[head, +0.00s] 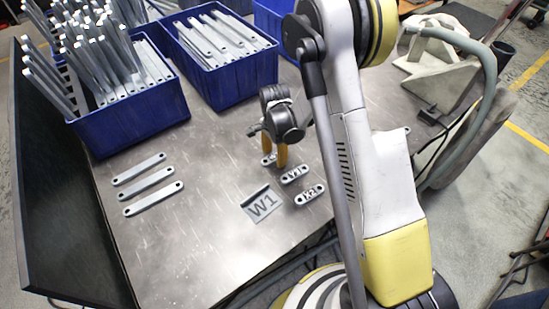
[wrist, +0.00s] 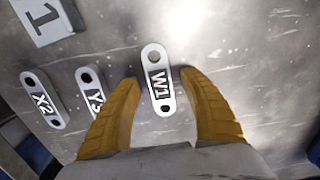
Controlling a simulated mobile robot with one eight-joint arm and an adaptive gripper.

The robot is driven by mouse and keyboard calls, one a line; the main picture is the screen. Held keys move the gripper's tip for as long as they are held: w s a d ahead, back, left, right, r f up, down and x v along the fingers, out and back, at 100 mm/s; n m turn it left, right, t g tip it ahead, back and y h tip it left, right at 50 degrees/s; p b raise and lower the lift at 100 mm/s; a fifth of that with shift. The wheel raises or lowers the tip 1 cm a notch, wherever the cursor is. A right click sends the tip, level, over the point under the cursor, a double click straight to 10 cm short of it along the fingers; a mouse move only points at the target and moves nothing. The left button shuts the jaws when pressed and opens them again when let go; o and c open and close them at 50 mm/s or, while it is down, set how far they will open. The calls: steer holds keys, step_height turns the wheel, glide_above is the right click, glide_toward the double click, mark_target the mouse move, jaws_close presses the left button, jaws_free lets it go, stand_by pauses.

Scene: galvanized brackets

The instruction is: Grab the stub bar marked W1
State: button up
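My gripper (wrist: 160,84) is open, with one yellow finger on each side of the bar and visible gaps between. In the head view my gripper (head: 275,156) points down over the bar and hides most of it. Two similar bars lie beside it, one marked Y3 (wrist: 90,90) and one marked X2 (wrist: 42,101); they also show in the head view (head: 294,174) (head: 310,194).
Three longer bars (head: 148,182) lie at left. Blue bins (head: 135,124) (head: 230,92) filled with metal bars stand at the back. The table (head: 205,235) is clear at front centre.

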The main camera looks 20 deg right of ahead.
jaws_close()
steer(key=shift+r, duration=0.1)
